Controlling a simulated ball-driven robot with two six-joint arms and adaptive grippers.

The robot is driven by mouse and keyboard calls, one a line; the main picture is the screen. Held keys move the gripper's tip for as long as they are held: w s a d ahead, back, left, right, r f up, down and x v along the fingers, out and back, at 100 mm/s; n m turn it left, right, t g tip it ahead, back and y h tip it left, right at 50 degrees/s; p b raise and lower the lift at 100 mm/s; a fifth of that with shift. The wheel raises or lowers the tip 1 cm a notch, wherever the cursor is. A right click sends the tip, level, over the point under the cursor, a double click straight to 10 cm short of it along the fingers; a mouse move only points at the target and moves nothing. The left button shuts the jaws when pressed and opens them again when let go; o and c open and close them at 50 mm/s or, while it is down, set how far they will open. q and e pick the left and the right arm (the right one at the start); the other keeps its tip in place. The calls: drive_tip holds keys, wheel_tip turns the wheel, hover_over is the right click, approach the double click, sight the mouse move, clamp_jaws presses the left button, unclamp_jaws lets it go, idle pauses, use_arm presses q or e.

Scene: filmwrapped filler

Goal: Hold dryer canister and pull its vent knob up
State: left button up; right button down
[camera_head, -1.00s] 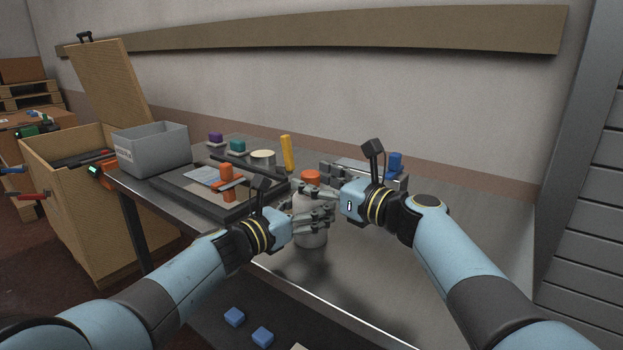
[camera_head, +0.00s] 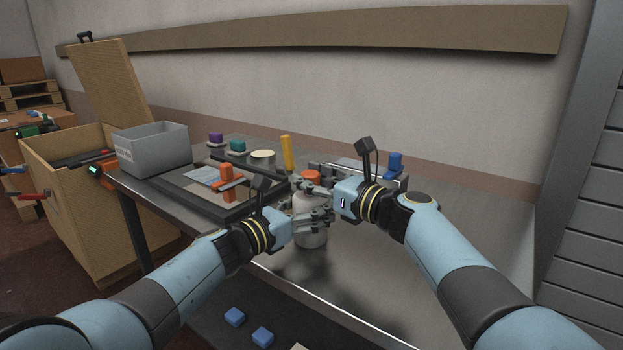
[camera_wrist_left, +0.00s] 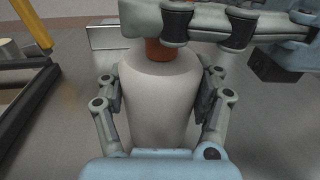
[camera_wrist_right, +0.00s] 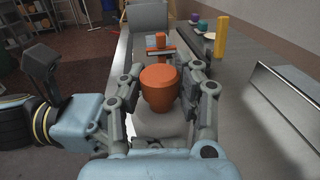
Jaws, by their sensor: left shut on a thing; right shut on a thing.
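The dryer canister (camera_head: 311,238) is a pale, rounded bottle standing upright on the metal table. It fills the middle of the left wrist view (camera_wrist_left: 160,105). Its orange vent knob (camera_head: 311,176) is on top and shows in the right wrist view (camera_wrist_right: 160,86). My left gripper (camera_head: 314,219) is shut on the canister body, one finger on each side. My right gripper (camera_head: 314,193) is above it, shut on the knob, with fingers on both sides of it. In the left wrist view my right gripper crosses in front of the knob's upper part.
A grey bin (camera_head: 150,150) stands at the table's left end. A dark tray (camera_head: 236,213) with an orange-handled tool lies left of the canister. A grey metal piece (camera_head: 345,168) and a blue knob (camera_head: 394,163) are behind. The table at right is clear.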

drive_tip(key=shift+d+r, duration=0.1)
use_arm(q)
drive_tip(key=shift+a+f, duration=0.1)
use_arm(e)
drive_tip(key=shift+w+r, duration=0.1)
drive_tip(key=shift+r, duration=0.9)
drive_tip(key=c, duration=0.9)
unclamp_jaws()
drive_tip(key=shift+o, duration=0.2)
drive_tip(key=shift+f, duration=0.1)
drive_tip(key=shift+s+d, duration=0.1)
drive_tip(key=shift+s, duration=0.1)
drive_tip(key=v, duration=1.1)
drive_tip(key=shift+s+d, duration=0.2)
drive_tip(key=shift+d, duration=0.05)
